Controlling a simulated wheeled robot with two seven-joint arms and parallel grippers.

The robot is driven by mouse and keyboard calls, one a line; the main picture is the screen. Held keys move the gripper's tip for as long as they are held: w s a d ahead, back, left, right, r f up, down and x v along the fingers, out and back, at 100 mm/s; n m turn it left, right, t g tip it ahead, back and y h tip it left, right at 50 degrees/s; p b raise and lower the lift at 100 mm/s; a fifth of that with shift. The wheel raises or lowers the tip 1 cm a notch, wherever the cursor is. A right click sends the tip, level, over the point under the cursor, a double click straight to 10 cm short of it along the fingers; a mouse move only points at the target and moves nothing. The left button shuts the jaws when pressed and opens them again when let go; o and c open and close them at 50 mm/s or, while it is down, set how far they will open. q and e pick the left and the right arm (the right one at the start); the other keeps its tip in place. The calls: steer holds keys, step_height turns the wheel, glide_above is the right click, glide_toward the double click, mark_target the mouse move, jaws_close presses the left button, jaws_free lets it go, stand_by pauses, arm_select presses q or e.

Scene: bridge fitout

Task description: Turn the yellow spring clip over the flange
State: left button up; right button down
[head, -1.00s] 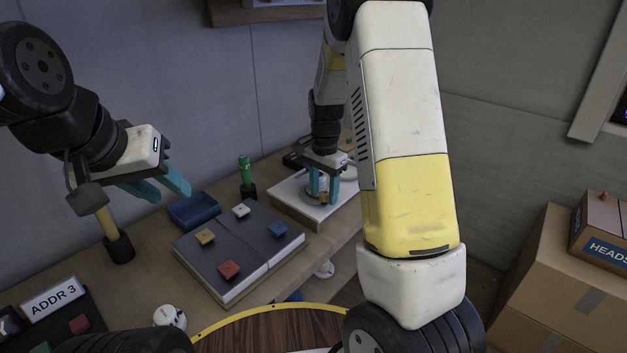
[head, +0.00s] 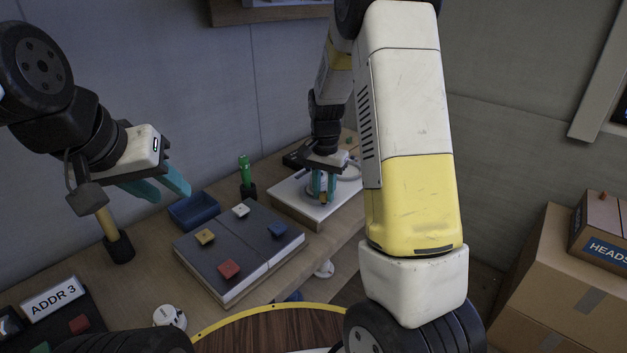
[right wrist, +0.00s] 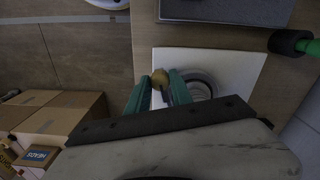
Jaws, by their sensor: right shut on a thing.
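The yellow spring clip (right wrist: 160,79) shows in the right wrist view between the teal fingertips of my right gripper (right wrist: 158,86). In the head view my right gripper (head: 323,186) points down over the white board, shut on the clip (head: 323,198), which is small and mostly hidden there. The round grey flange (right wrist: 203,84) lies on the white board (right wrist: 200,55), partly covered by the right finger. I cannot tell how the clip sits against the flange. My left gripper (head: 167,188) is open and empty, in the air at the left above the table.
A grey panel (head: 215,252) with coloured blocks lies left of the white board. A blue tray (head: 193,211) and a green-handled tool (head: 246,172) stand behind it. An "ADDR 3" sign (head: 53,297) is at the lower left. Cardboard boxes (head: 545,270) stand at the right.

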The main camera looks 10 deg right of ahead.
mark_target(324, 193)
steer(key=n, duration=0.4)
steer(key=shift+n, duration=0.4)
stand_by(0.4)
steer(key=c, duration=1.1)
jaws_free()
steer(key=shift+c, duration=0.2)
step_height(324, 193, up, 7)
steer(key=shift+f, duration=0.1)
steer(key=shift+r, duration=0.5)
